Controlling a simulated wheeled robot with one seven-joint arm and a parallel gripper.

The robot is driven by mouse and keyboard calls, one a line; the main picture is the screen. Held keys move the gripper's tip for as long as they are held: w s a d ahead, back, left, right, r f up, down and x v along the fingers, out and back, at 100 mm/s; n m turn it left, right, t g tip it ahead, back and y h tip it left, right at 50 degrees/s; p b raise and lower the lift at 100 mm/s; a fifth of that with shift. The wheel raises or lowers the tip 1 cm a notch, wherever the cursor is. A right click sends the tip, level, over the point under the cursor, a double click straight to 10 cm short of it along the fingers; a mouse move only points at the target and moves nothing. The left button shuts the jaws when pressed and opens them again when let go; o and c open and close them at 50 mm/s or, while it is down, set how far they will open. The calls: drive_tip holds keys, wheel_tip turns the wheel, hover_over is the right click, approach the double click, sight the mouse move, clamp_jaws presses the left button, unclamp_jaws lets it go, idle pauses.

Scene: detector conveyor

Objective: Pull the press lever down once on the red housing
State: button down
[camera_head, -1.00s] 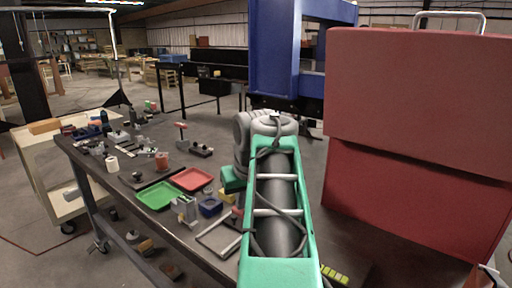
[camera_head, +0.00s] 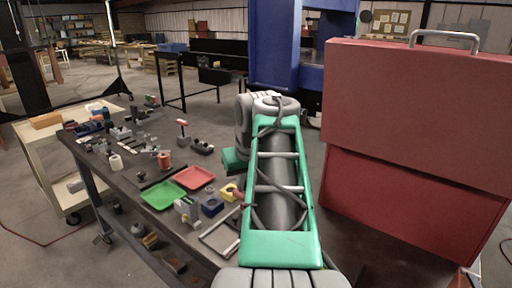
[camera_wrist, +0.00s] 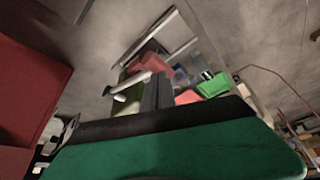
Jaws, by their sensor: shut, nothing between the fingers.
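The large red housing (camera_head: 410,180) stands at the right in the head view, with a grey bar handle (camera_head: 444,36) on top. A red surface (camera_wrist: 30,95) fills the left edge of the wrist view and looks like the same housing. I cannot make out a press lever on its visible faces. My gripper (camera_wrist: 157,94) is shut and empty in the wrist view. A pale rod (camera_wrist: 128,84) and a reddish block (camera_wrist: 147,54) appear close beside and beyond the fingertips; I cannot tell whether they touch. My arm hides the gripper in the head view.
A dark workbench (camera_head: 146,181) to the left holds a green tray (camera_head: 163,195), a red tray (camera_head: 194,177), a red-topped lever device (camera_head: 183,131) and several small parts. A cream cart (camera_head: 52,165) stands beyond it. A blue frame (camera_head: 276,45) rises behind my arm.

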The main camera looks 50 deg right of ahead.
drive_tip(key=shift+w+d+r+p, duration=0.1)
drive_tip(key=shift+d+r+p, duration=0.25)
drive_tip(key=shift+r+p, duration=0.55)
drive_tip(key=shift+s+d+r+p, duration=0.1)
drive_tip(key=shift+d+r+p, duration=0.25)
drive_tip(key=shift+r+p, duration=0.5)
drive_tip(key=shift+w+d+r+p, duration=0.1)
drive_tip(key=shift+d+r+p, duration=0.25)
drive_tip(key=shift+r+p, duration=0.5)
drive_tip(key=d+r+p, duration=0.3)
drive_tip(key=r+p, duration=0.3)
drive_tip(key=r, duration=0.2)
drive_tip(key=shift+r, duration=0.15)
drive_tip(key=shift+w, duration=0.15)
drive_tip(key=w+a+f+n+y+b, duration=0.15)
drive_tip(key=a+f, duration=0.25)
drive_tip(key=a, duration=0.5)
drive_tip(key=w+a+f+n+b, duration=0.1)
drive_tip(key=w+a+f, duration=0.2)
drive_tip(key=a, duration=0.6)
drive_tip(key=s+a+f+n+b, duration=0.1)
drive_tip(key=s+a+f, duration=0.3)
drive_tip(key=a+f, duration=0.2)
drive_tip(key=s+a+f+n+b, duration=0.1)
drive_tip(key=s+a+f, duration=0.3)
drive_tip(key=a, duration=0.5)
wheel_tip(320, 180, down, 2)
drive_tip(key=shift+f, duration=0.1)
